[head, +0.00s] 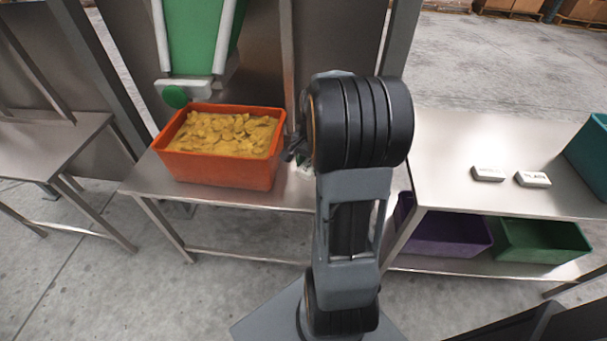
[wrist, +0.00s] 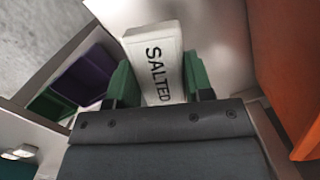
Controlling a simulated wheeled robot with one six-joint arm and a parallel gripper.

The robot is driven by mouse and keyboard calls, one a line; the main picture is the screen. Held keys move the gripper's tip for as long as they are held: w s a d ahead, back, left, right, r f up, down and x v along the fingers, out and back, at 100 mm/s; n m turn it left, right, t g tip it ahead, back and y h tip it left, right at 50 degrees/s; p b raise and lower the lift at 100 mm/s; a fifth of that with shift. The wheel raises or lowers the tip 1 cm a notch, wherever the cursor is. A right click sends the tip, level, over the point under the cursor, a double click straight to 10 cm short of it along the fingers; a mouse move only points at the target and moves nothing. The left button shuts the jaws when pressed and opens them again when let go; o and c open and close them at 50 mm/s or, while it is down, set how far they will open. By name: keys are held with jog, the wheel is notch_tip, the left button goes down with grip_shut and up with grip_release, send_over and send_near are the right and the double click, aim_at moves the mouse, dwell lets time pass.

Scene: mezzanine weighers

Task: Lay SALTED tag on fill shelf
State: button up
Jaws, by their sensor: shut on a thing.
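The SALTED tag (wrist: 160,60) is a white block with black lettering. In the wrist view it stands between the green finger pads of my gripper (wrist: 158,80), which is shut on it. In the head view my arm hides most of the gripper, just right of the orange tub (head: 220,175). The fill shelf (head: 148,180) is the steel bench top under that tub. The tag is above or at the shelf's right part; I cannot tell whether it touches the steel.
The tub is full of yellow crisps, below a green hopper (head: 195,35). Two white tags (head: 488,174) (head: 533,179) lie on the right steel table (head: 460,145), with a teal bin (head: 590,155) at its edge. Purple (head: 455,235) and green (head: 540,240) bins sit below.

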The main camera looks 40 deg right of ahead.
aim_at(305, 166)
jog(key=w+f, duration=0.1)
jog(key=f, duration=0.1)
jog(key=w+d+f+b, duration=0.1)
jog(key=w+f, duration=0.1)
jog(key=shift+w+f, duration=0.3)
jog(key=shift+f, duration=0.05)
jog(key=shift+f+b, duration=0.45)
jog(key=shift+f, duration=1.05)
